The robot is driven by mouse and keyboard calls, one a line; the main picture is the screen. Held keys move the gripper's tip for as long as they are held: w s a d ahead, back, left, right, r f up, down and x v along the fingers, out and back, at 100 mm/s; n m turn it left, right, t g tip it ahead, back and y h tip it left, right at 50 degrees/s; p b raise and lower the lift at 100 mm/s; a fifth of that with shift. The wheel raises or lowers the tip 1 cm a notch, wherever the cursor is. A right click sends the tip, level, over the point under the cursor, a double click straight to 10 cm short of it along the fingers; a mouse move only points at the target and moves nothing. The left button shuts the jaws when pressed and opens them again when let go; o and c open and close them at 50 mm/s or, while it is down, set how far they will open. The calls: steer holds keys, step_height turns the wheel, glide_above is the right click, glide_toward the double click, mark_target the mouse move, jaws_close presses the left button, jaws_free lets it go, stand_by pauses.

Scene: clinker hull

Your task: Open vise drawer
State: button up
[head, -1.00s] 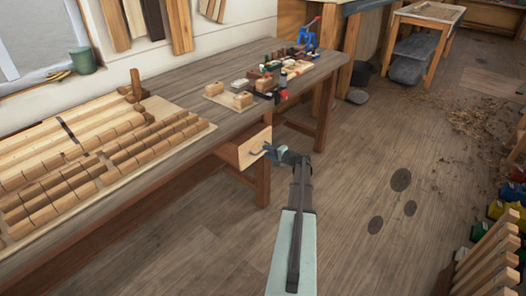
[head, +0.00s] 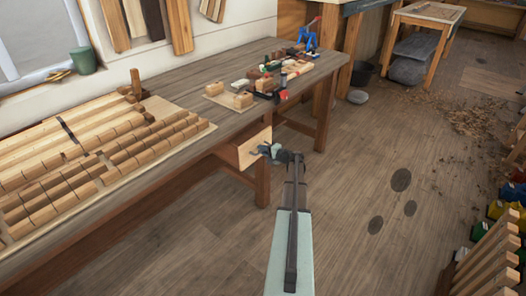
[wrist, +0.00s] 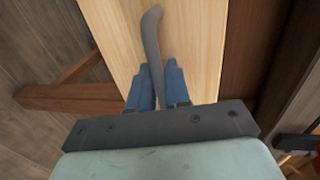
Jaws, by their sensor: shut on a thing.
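The vise drawer (head: 253,148) is a pale wooden front under the near side of the workbench. It also shows in the wrist view (wrist: 197,45) as a light wood panel. Its bent grey metal handle (wrist: 151,32) stands out from the panel. My gripper (head: 268,151) is at the drawer front. In the wrist view, the blue fingers of my gripper (wrist: 158,76) are shut on the handle, one on each side. The lower part of the handle is hidden between the fingers. I cannot tell how far the drawer stands out from the bench.
The workbench (head: 190,84) holds slotted wooden racks (head: 100,165) at the left. Small blocks and tools, with a blue vise-like tool (head: 308,36), lie at its far end. A bench leg (head: 263,184) stands below the drawer. Open floor (head: 345,190) lies to the right.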

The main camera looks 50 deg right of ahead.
jaws_close()
steer(key=f+v, duration=0.2)
steer(key=v, duration=0.7)
steer(key=f+v, duration=0.2)
steer(key=v, duration=0.7)
steer(key=shift+v, duration=0.8)
steer(key=o, duration=0.6)
jaws_free()
steer(key=shift+c, duration=0.2)
steer(key=v, duration=1.3)
steer(key=shift+s, duration=0.4)
